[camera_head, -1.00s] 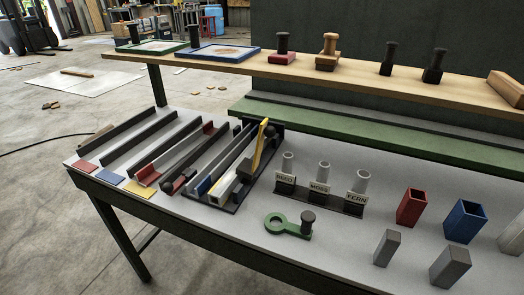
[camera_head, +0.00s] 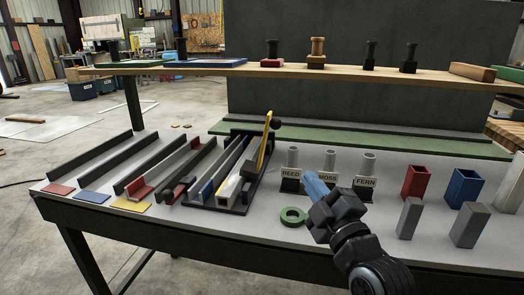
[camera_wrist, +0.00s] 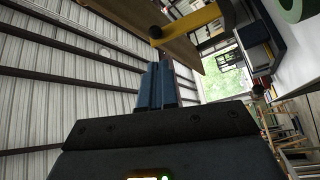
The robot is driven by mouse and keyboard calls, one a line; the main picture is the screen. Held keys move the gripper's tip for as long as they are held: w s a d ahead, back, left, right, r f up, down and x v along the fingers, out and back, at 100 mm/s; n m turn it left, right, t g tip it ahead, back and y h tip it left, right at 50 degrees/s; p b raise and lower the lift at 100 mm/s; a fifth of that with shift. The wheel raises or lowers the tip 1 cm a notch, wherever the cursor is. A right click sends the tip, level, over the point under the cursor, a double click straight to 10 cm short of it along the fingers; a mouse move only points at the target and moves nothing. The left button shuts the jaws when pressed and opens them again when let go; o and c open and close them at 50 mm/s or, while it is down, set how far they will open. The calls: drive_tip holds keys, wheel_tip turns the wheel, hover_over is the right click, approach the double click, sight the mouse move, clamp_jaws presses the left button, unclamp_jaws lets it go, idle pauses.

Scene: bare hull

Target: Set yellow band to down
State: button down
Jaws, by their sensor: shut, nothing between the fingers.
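A yellow band (camera_head: 263,143) with a dark knob at its top stands up, slightly tilted, on a black-framed unit (camera_head: 236,207) on the grey table. The unit has blue, white and grey strips. My gripper (camera_head: 316,186) has its blue fingers together with nothing between them, right of the band and apart from it, in front of the labelled holders. In the wrist view the closed fingers (camera_wrist: 157,85) show at the middle, and a yellow bar (camera_wrist: 190,22), likely the band, crosses beyond them.
Black rails with red, blue and yellow pads (camera_head: 131,204) lie left of the unit. Holders labelled REED, MOSS and FERN (camera_head: 364,182) stand behind my gripper. A green ring (camera_head: 294,216), red and blue boxes (camera_head: 467,187) and grey blocks (camera_head: 409,218) are nearby. A wooden shelf (camera_head: 220,70) runs behind.

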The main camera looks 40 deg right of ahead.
drive_tip(key=w+r, duration=0.1)
drive_tip(key=w, duration=0.1)
drive_tip(key=p, duration=0.4)
approach(278, 127)
drive_tip(key=shift+n, duration=0.3)
drive_tip(key=x, duration=0.5)
drive_tip(key=shift+w+d, duration=0.1)
drive_tip(key=shift+w, duration=0.2)
drive_tip(key=shift+w+d+r, duration=0.1)
drive_tip(key=shift+w+d, duration=0.1)
drive_tip(key=shift+w, duration=0.45)
